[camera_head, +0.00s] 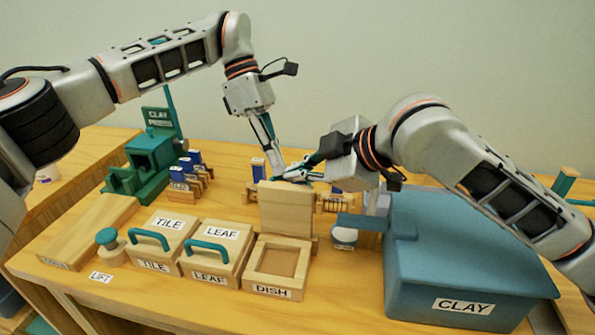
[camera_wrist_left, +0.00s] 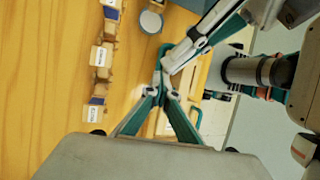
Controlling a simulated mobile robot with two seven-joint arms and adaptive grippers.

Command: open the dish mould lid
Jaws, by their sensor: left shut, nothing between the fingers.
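The wooden dish mould (camera_head: 274,290), labelled DISH, sits on the table right of the leaf mould. Its square recess is exposed. Its wooden lid (camera_head: 286,212) stands roughly upright at the mould's back edge. My left gripper (camera_head: 277,168) points down just behind the lid's top edge. It is shut and empty; its closed tips also show in the left wrist view (camera_wrist_left: 164,88). My right gripper (camera_head: 292,173) reaches in from the right, its fingers close to the left fingertips. Overlap hides whether its fingers are apart, and whether either gripper touches the lid.
The tile mould (camera_head: 153,266) and leaf mould (camera_head: 209,275) are closed, with teal handles on top. A blue clay bin (camera_head: 420,270) stands at the right. A green clay press (camera_head: 150,155) and labelled stamps (camera_head: 186,190) are behind. A round-knobbed tool (camera_head: 107,238) stands front left.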

